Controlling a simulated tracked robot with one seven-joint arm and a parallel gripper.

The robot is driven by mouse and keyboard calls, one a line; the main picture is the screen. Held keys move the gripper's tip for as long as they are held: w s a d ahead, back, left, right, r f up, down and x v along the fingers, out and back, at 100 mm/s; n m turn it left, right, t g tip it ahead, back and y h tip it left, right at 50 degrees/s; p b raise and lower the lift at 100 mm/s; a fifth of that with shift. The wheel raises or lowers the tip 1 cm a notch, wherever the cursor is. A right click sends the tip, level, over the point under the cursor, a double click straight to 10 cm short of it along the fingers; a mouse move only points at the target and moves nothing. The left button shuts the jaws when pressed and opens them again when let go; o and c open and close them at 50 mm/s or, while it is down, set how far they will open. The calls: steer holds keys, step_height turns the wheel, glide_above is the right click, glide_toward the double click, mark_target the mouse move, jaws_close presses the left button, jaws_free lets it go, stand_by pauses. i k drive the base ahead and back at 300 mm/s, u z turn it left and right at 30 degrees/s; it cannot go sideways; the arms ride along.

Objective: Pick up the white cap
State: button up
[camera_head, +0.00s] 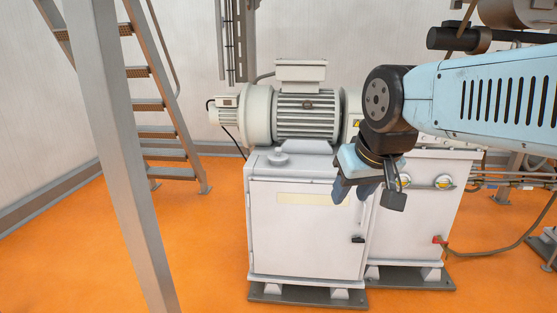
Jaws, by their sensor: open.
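A small round white cap (278,159) with a raised knob sits on the top of the white cabinet (262,215), near its left front corner. My gripper (353,190) hangs from the light blue arm in front of the cabinet's right part, to the right of the cap and lower in the picture. It points downward with its fingers apart and nothing seen between them. The gripper and the cap are clearly apart. My gripper covers part of the cabinet's upper right front.
A large motor (305,116) with a finned housing stands behind the cap. A grey post (115,150) and a metal stair (152,105) are at the left. The orange floor (205,240) is open left of the cabinet. A cable (495,252) runs at the right.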

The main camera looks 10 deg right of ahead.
mark_target(277, 158)
steer(key=z, duration=0.1)
steer(key=i, duration=1)
steer(key=u, duration=0.05)
